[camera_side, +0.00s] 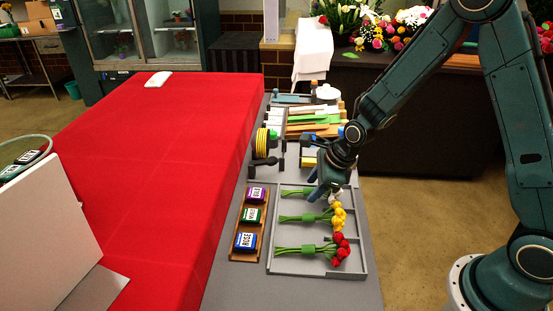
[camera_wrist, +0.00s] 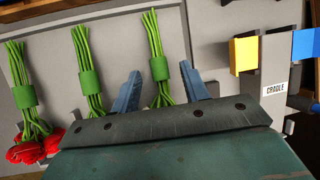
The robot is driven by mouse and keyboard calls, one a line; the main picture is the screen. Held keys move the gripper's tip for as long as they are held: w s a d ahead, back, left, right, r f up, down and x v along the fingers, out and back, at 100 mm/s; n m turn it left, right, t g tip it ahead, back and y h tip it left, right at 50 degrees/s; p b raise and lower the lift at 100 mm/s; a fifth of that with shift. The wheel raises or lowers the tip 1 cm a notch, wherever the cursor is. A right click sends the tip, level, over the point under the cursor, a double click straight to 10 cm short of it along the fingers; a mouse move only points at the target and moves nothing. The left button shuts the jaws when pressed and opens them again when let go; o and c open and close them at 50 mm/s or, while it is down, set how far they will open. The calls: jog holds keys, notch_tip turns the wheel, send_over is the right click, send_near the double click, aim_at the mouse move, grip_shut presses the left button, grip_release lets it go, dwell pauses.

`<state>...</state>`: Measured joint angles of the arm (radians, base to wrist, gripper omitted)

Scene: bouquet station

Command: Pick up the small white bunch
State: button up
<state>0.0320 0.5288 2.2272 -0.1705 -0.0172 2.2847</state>
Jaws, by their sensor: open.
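The small white bunch lies in the far compartment of the grey tray (camera_side: 318,272); its green stems (camera_side: 292,191) point left, and its flower head is mostly hidden by my gripper (camera_side: 318,193). In the wrist view, its green stems and wrap (camera_wrist: 159,68) show between the two blue fingers of my gripper (camera_wrist: 160,68), one finger on each side. The fingers are open and apart from the stems. The bunch's flowers are hidden behind the gripper body there. I cannot tell the exact height of the fingers above the tray.
A yellow bunch (camera_side: 339,217) and a red bunch (camera_side: 340,248) lie in the nearer compartments. Purple, green and blue labelled blocks (camera_side: 246,241) sit on a wooden board left of the tray. A cradle (camera_wrist: 275,88) stands close by. The red-covered table (camera_side: 160,180) is mostly clear.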

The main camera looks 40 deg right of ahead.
jog(key=shift+w+a+f, duration=0.1)
jog(key=shift+w+f, duration=0.15)
jog(key=shift+f, duration=0.4)
grip_shut()
